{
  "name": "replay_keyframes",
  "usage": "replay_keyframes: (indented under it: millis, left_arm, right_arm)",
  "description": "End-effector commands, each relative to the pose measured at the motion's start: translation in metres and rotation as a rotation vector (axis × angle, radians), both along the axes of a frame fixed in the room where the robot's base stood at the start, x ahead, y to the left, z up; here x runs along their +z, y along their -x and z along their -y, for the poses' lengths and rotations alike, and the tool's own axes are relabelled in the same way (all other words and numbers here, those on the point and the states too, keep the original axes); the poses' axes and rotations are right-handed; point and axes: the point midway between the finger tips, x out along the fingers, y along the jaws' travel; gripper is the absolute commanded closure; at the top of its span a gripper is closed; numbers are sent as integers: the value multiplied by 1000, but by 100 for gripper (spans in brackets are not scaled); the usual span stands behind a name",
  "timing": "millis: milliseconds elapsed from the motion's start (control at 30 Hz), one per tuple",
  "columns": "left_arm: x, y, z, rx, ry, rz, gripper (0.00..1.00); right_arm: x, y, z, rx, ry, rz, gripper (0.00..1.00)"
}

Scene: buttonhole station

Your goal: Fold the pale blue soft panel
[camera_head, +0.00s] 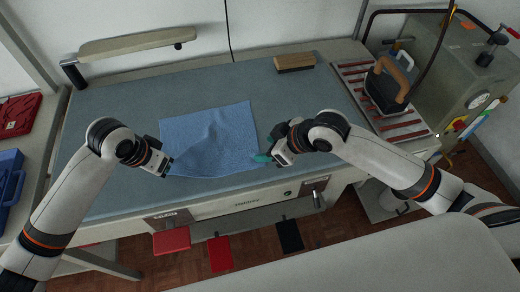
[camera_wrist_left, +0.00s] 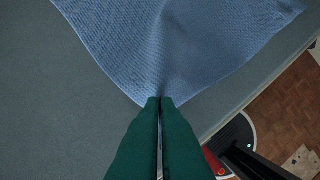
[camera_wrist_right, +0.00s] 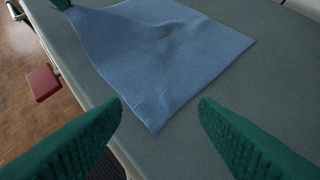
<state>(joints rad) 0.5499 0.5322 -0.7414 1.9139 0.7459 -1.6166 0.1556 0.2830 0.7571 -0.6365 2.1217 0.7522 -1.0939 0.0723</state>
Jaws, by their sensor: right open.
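The pale blue soft panel (camera_head: 208,138) lies on the padded grey-blue table, mostly flat, with a ridge running from its near left corner toward its middle. It also shows in the left wrist view (camera_wrist_left: 175,45) and the right wrist view (camera_wrist_right: 165,60). My left gripper (camera_wrist_left: 160,100) is shut on the panel's near left corner, and the cloth puckers at its green fingertips. My right gripper (camera_wrist_right: 162,106) is open, its green fingers apart on either side of the near right corner. The cloth is not pinched there. The exact height of the right fingers above the table is unclear.
A wooden-backed brush (camera_head: 294,62) lies at the table's back edge. An iron (camera_head: 388,84) stands on a red-striped rest at the right, beside a grey boiler box (camera_head: 455,68). A padded arm (camera_head: 135,45) stands at the back left. The table left of the panel is clear.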

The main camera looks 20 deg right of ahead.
Motion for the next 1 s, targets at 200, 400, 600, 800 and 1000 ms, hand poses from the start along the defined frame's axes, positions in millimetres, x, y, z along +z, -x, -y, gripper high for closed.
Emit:
replay_keyframes:
  millis: [200,400,600,800,1000]
  left_arm:
    - [0,0,0,0,0,0,100]
    - [0,0,0,0,0,0,100]
    - [0,0,0,0,0,0,100]
    - [0,0,0,0,0,0,100]
    - [0,0,0,0,0,0,100]
  right_arm:
    - [17,31,29,4,5,-1,45]
    - [11,29,26,6,1,0,45]
    - [-11,16,12,5,3,0,45]
    - [-33,2,-1,6,3,0,45]
    - [-48,-7,-10,5,3,1,45]
